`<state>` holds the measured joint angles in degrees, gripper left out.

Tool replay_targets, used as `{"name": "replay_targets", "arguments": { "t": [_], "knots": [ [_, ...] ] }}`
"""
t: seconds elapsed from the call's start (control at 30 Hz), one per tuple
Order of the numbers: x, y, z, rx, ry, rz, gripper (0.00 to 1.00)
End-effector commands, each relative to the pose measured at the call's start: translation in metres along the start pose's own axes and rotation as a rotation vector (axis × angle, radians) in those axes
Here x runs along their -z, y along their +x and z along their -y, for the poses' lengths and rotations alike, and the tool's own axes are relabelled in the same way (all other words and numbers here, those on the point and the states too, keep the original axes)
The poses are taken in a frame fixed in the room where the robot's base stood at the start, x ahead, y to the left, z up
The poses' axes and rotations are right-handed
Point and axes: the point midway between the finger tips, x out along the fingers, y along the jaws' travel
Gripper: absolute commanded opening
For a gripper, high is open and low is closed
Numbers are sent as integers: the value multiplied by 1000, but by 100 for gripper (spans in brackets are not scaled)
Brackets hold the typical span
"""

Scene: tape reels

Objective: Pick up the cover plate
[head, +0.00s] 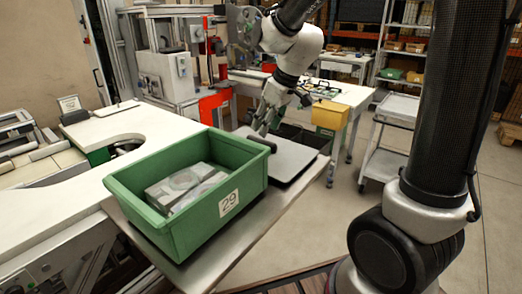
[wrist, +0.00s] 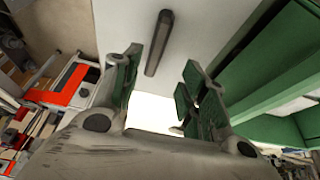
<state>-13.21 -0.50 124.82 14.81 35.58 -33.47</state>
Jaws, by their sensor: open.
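The cover plate (head: 293,158) is a flat light-grey sheet just right of the green bin in the head view. It also shows in the wrist view (wrist: 205,40), with a dark bar handle (wrist: 158,43) on it. My gripper (head: 262,128) is over the plate's far left part, close to the handle. In the wrist view my gripper (wrist: 160,88) is open and empty, its green-padded fingers apart, with the handle ahead of the gap between them. I cannot tell whether the fingers touch the plate.
A green bin (head: 177,219) labelled 29 holds grey blocks and stands close left of the plate; its wall is near my right finger in the wrist view (wrist: 283,62). A dark crate (head: 308,137) sits behind the plate. A yellow bin (head: 330,114) hangs at a table farther back.

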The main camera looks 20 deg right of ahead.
Motion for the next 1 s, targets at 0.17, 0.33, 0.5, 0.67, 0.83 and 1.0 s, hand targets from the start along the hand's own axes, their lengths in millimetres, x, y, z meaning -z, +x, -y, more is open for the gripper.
{"name": "replay_targets", "arguments": {
  "t": [0.17, 0.33, 0.5, 0.67, 0.83, 1.0],
  "knots": [
    [-3, 24, -2, 2, 2, 6, 43],
    [-5, 50, -8, 2, 3, 6, 43],
    [-4, 65, -8, 1, 2, 3, 43],
    [-4, 65, -8, 0, 2, 1, 43],
    [-4, 65, -8, 0, 2, 2, 21],
    [-4, 65, -8, 0, 2, 2, 0]
  ]
}}
